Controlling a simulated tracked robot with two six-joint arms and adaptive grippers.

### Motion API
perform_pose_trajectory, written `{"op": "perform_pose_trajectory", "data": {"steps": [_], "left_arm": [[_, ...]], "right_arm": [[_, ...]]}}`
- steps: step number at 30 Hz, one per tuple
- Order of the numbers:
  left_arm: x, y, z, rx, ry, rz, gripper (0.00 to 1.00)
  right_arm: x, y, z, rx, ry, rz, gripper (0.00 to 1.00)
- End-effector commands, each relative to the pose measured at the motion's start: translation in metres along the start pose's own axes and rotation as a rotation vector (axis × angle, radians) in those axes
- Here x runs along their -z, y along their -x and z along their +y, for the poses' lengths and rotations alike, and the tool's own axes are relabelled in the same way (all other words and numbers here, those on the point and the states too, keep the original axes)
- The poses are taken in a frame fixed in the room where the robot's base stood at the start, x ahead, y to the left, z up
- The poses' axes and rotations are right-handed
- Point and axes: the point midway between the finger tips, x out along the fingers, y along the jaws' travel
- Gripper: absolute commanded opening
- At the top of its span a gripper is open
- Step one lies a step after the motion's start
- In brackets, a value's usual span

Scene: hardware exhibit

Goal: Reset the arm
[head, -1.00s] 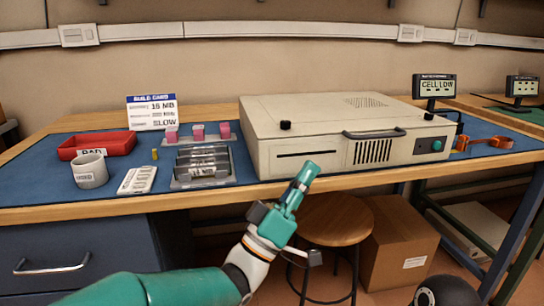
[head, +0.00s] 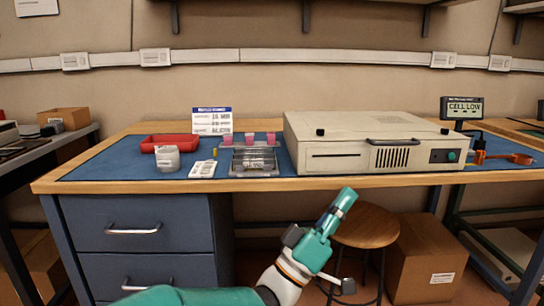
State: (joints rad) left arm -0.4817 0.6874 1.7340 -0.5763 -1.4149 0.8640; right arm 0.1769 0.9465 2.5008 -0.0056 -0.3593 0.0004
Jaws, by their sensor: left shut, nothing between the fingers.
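My left arm comes in from the bottom left, teal and white. Its gripper (head: 341,205) is shut and empty, pointing up and to the right. In the picture it shows below the front edge of the workbench (head: 110,187), in front of the stool, apart from everything on the bench. My right gripper does not show.
A beige computer case (head: 345,130) stands on the blue mat. Left of it are a module rack (head: 254,162), a white mug (head: 167,158), a red tray (head: 170,139) and a build card (head: 212,121). A wooden stool (head: 367,228) and cardboard box (head: 425,262) stand below.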

Motion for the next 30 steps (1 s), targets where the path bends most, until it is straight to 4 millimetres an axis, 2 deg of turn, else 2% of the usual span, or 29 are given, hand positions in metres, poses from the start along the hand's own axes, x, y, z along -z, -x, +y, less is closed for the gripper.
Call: {"op": "perform_pose_trajectory", "data": {"steps": [1,8,14,17,20,21,23,24,26,27,29,30], "left_arm": [[0.006,0.005,-0.012,0.023,-0.006,0.006,0.00],[0.021,0.037,-0.060,0.121,-0.019,0.018,0.00],[0.027,0.087,-0.113,0.271,-0.001,0.020,0.00],[0.025,0.125,-0.147,0.392,0.017,0.013,0.00],[0.018,0.179,-0.185,0.561,0.037,-0.011,0.00],[0.013,0.206,-0.201,0.645,0.045,-0.027,0.00],[0.003,0.248,-0.220,0.768,0.058,-0.059,0.00],[-0.005,0.276,-0.230,0.848,0.067,-0.083,0.00],[-0.018,0.319,-0.241,0.970,0.084,-0.129,0.00],[-0.028,0.348,-0.245,1.048,0.097,-0.166,0.00],[-0.044,0.392,-0.246,1.164,0.123,-0.227,0.00],[-0.056,0.420,-0.244,1.238,0.142,-0.273,0.00]], "right_arm": [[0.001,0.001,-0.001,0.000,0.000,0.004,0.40],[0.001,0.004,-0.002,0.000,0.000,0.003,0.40],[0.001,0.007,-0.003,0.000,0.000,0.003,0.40],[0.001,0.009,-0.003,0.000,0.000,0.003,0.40],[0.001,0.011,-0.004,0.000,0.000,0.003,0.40],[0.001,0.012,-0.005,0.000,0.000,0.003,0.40],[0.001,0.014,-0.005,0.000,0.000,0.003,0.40],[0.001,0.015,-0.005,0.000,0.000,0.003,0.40],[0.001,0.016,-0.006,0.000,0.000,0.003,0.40],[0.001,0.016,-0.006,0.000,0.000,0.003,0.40],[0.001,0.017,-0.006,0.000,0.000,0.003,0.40],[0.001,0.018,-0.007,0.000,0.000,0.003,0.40]]}}
